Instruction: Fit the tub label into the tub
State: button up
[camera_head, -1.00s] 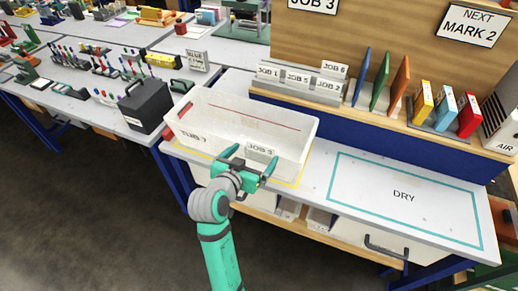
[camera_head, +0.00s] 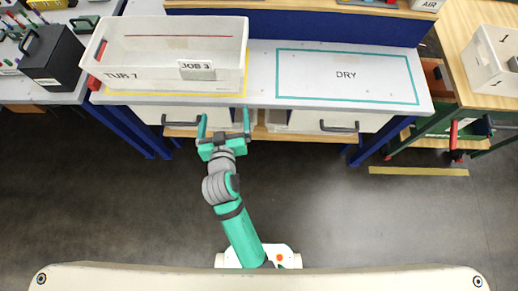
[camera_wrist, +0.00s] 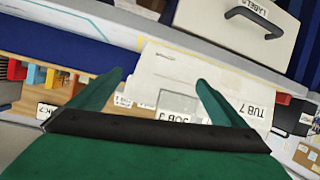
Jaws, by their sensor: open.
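The tub (camera_head: 125,73), a white open box marked TUB 7, stands at the left of the bench. The tub label (camera_head: 196,70), a pale card reading JOB 3, is at the right part of the tub's front wall. How deep it sits in any holder there, I cannot tell. In the wrist view the label (camera_wrist: 178,103) shows against the tub (camera_wrist: 165,68), between my fingers. My gripper (camera_head: 224,122) is open and empty, with its fingers pointing toward the bench front, apart from the label. In the wrist view my gripper's fingers (camera_wrist: 160,78) are spread.
The area marked DRY (camera_head: 345,75) on the bench is clear. Drawers with dark handles (camera_head: 338,126) are under the bench edge. A black box (camera_head: 50,58) stands on the left bench. A wooden bench with a white bin (camera_head: 490,62) is at the right.

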jog(key=s+d+f, duration=0.2)
jog(key=s+d, duration=0.2)
jog(key=s, duration=0.3)
jog(key=s+d+f, duration=0.3)
jog(key=s, duration=0.5)
jog(key=s+d+r+m, duration=0.1)
jog(key=s+d+r, duration=0.1)
jog(key=s, duration=0.4)
jog(key=s+d+r+m+t+h, duration=0.1)
jog(key=s+d+r, duration=0.1)
jog(key=s, duration=0.4)
jog(key=shift+s+r+m, duration=0.25)
jog(key=shift+s+m, duration=0.05)
jog(key=shift+s, duration=0.1)
